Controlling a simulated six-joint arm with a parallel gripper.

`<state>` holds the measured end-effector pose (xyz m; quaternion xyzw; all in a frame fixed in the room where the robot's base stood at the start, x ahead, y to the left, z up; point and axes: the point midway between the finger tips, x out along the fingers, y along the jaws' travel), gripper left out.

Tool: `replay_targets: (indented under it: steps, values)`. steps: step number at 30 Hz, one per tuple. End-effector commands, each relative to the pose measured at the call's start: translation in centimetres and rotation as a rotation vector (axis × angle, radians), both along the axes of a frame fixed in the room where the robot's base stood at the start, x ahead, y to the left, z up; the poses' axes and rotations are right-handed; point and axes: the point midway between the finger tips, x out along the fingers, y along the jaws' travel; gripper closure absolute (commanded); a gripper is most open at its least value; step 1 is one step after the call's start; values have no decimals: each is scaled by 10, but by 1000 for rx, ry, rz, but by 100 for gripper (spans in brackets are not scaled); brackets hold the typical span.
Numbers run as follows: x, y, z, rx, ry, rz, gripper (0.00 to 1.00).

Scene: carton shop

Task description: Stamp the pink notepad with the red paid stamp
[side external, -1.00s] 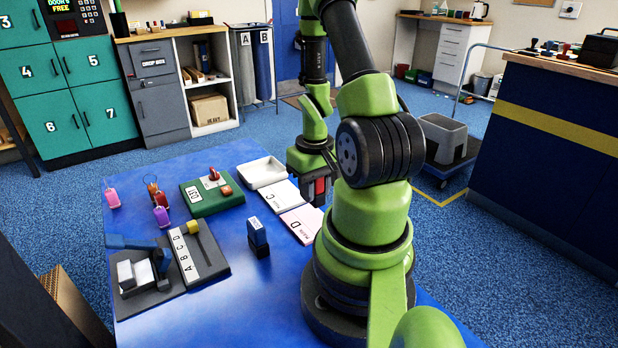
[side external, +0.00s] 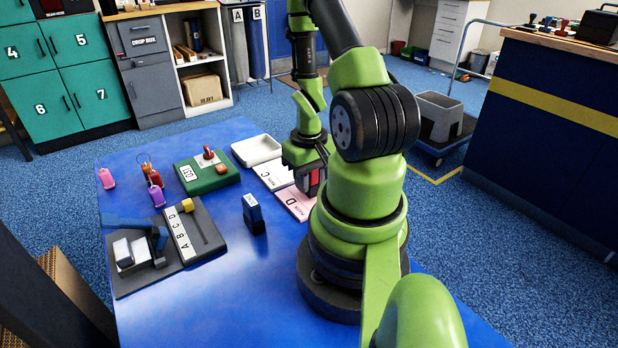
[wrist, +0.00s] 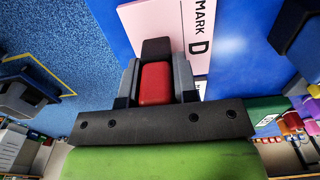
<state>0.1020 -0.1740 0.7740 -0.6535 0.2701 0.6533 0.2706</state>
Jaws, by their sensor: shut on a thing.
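My gripper (side external: 309,190) is shut on the red stamp (side external: 315,178). In the wrist view the stamp's red body (wrist: 155,84) sits between the grey fingers, with a dark block at its far end. The pink notepad (side external: 296,206), marked D, lies flat on the blue table, partly hidden behind my gripper. In the wrist view the stamp overlaps the plain part of the notepad (wrist: 145,20), beside the printed MARK D. The stamp is low over the notepad; I cannot tell whether it touches. Any mark under it is hidden.
A white pad marked C (side external: 270,174) lies beside the notepad, with a white tray (side external: 256,150) behind. A blue stamp (side external: 254,214) stands to the left. A green box (side external: 208,177), a slider board (side external: 187,232) and key tags (side external: 157,192) stand farther left. The front table is clear.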

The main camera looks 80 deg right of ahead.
Motion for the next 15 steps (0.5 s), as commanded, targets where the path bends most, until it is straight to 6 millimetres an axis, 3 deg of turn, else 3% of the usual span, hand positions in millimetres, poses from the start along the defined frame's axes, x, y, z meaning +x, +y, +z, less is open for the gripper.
replay_targets:
  steps: [15]
  values:
    - [0, 0, -4, 0, 0, 0, 88]
